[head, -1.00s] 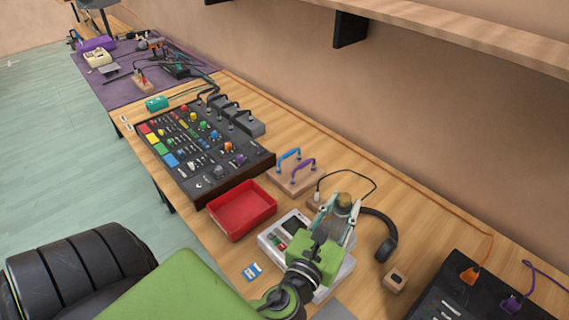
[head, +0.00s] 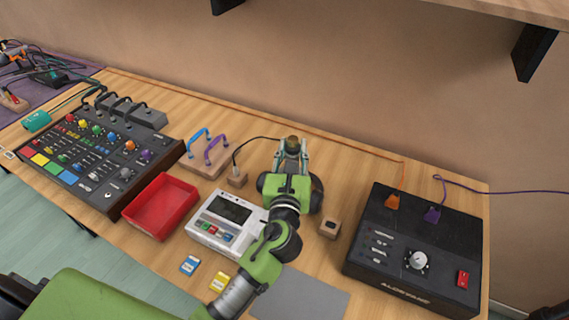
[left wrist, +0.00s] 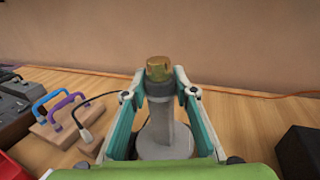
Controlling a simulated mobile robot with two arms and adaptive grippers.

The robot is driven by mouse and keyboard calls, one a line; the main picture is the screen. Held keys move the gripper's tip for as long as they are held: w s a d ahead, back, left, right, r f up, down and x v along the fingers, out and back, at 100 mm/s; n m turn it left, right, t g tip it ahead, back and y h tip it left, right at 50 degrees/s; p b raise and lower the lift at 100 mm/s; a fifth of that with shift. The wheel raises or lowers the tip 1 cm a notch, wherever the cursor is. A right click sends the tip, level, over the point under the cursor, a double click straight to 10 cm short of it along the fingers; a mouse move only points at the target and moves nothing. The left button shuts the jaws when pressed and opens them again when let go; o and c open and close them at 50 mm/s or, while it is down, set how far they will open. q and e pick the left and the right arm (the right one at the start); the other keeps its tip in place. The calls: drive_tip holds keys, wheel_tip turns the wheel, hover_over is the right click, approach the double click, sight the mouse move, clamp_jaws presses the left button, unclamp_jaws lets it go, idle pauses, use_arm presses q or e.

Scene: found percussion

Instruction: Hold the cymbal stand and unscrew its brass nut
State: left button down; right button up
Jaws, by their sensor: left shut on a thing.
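The cymbal stand (left wrist: 165,128) is a grey upright post on a round grey base, in the middle of the left wrist view. The brass nut (left wrist: 159,68) sits at its top, dull gold and worn. It also shows in the head view (head: 292,141). My left gripper (head: 291,157) is shut on the stand's post, with a finger on each side just below the nut; it also shows in the left wrist view (left wrist: 160,95). In the head view the gripper hides most of the stand. My right gripper is not in view.
A white recorder (head: 215,238), a small wooden block (head: 330,225) and a black box with a dial (head: 405,268) are close by. A red tray (head: 160,207) and a mixer (head: 104,195) stand left. A shelf (head: 480,8) hangs above.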

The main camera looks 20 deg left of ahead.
use_arm(q)
drive_tip(key=shift+f, duration=0.95)
drive_tip(key=shift+f+b, duration=0.7)
drive_tip(key=shift+f, duration=1)
drive_tip(key=c, duration=1.6)
unclamp_jaws()
drive_tip(key=shift+c, duration=0.2)
